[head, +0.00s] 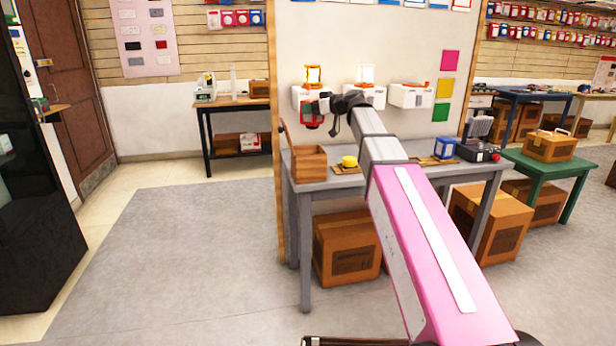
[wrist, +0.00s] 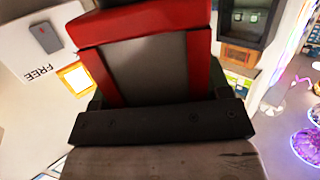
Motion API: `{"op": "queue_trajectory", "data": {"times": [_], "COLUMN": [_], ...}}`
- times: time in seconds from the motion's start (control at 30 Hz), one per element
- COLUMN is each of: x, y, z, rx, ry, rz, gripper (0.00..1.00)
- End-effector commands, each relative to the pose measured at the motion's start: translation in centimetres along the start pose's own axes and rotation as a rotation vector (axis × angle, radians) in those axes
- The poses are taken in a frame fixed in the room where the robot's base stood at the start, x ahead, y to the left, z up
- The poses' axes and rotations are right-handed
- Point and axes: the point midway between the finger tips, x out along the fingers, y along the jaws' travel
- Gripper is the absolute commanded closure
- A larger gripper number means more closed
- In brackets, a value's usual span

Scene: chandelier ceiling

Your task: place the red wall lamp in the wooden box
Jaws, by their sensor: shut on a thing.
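The red wall lamp (head: 311,116) is held in my gripper (head: 322,106), above the left end of the grey table in the head view. In the wrist view the red lamp (wrist: 142,28) fills the top middle, with a grey panel inside its red frame. My gripper is shut on it; the fingertips are hard to make out in the head view. The open wooden box (head: 309,166) stands on the left end of the grey table, below the lamp and apart from it. The box's inside is mostly hidden.
The grey table (head: 400,178) also bears a yellow round thing (head: 349,161), a blue box (head: 444,147) and a dark device (head: 478,148). White wall units (head: 411,95) hang on the panel behind. Cardboard boxes (head: 347,248) stand underneath. The floor to the left is clear.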

Motion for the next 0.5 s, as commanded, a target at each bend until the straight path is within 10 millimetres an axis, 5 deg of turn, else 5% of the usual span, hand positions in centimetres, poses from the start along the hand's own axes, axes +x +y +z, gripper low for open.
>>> {"op": "queue_trajectory", "data": {"times": [0.17, 0.5], "x": [0.7, 1.6], "y": [-0.8, -0.9], "z": [-0.4, 4.6], "rx": [-0.01, -0.008], "ry": [0.0, -0.001], "rz": [-0.053, -0.053], "gripper": [0.61, 0.61]}}
